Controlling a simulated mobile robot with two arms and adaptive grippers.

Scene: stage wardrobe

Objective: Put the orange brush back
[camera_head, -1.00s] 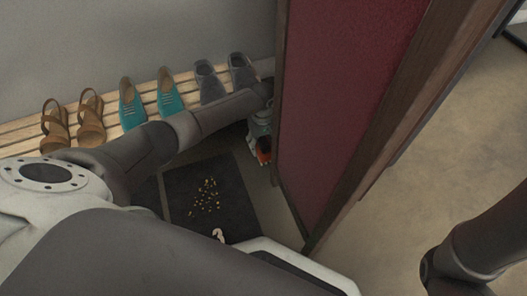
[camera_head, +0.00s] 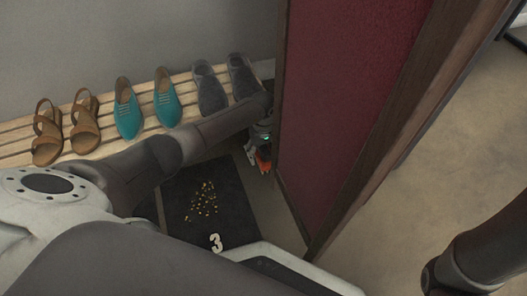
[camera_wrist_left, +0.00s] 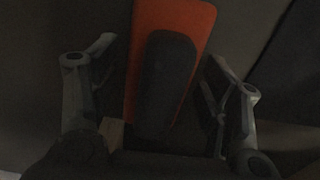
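The orange brush (camera_wrist_left: 196,22) fills the upper middle of the left wrist view, with a dark elongated part over its face. In the head view only a small patch of orange (camera_head: 263,163) shows at my left gripper (camera_head: 258,152), beside the red panel. In the left wrist view the two fingers of my left gripper (camera_wrist_left: 160,60) stand apart, one on each side of the brush, with visible gaps. That picture is dark, so contact is hard to judge. My right arm enters at the lower right of the head view; its gripper is out of frame.
A tall red panel with a wooden edge (camera_head: 345,95) stands right beside my left gripper. A slatted bench (camera_head: 100,105) with sandals, teal shoes and grey shoes runs along the wall. A dark mat (camera_head: 235,205) marked 3 holds scattered yellow bits. Open floor lies right.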

